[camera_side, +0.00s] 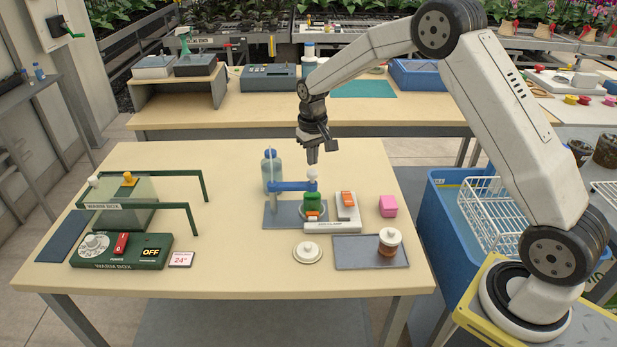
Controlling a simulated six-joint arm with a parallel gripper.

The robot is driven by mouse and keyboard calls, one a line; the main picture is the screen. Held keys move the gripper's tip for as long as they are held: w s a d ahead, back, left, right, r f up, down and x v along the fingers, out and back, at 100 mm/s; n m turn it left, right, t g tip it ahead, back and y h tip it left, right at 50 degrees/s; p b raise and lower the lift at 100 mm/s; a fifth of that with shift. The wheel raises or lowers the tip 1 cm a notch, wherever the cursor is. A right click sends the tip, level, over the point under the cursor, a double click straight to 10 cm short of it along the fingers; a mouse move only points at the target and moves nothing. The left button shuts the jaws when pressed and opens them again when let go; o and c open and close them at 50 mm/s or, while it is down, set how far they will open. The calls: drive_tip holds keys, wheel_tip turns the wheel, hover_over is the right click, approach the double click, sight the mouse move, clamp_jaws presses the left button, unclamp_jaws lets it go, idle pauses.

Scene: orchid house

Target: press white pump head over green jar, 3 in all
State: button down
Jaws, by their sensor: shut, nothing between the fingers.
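A white pump head (313,172) sits at the right end of a blue arm (291,186), directly over the green jar (313,201). The jar stands upright on a grey base plate (283,214), with something orange at its foot. A pale green bottle (271,172) with a blue cap stands at the left end of the blue arm. My gripper (312,160) points straight down, shut and empty, with its fingertips just above the white pump head. I cannot tell whether they touch it.
Right of the jar stand a white unit with orange switches (347,206), a pink block (388,206) and a brown jar with white lid (388,242) on a grey tray (347,258). A round white lid (308,253) lies in front. A green warm box (120,251) stands left.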

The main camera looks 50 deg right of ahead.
sight(312, 171)
drive_tip(key=shift+f, duration=1.8)
drive_tip(key=shift+r, duration=0.1)
idle(0.3)
drive_tip(key=shift+r, duration=1.7)
drive_tip(key=shift+f, duration=1.7)
drive_tip(key=shift+r, duration=1.7)
drive_tip(key=shift+f, duration=0.9)
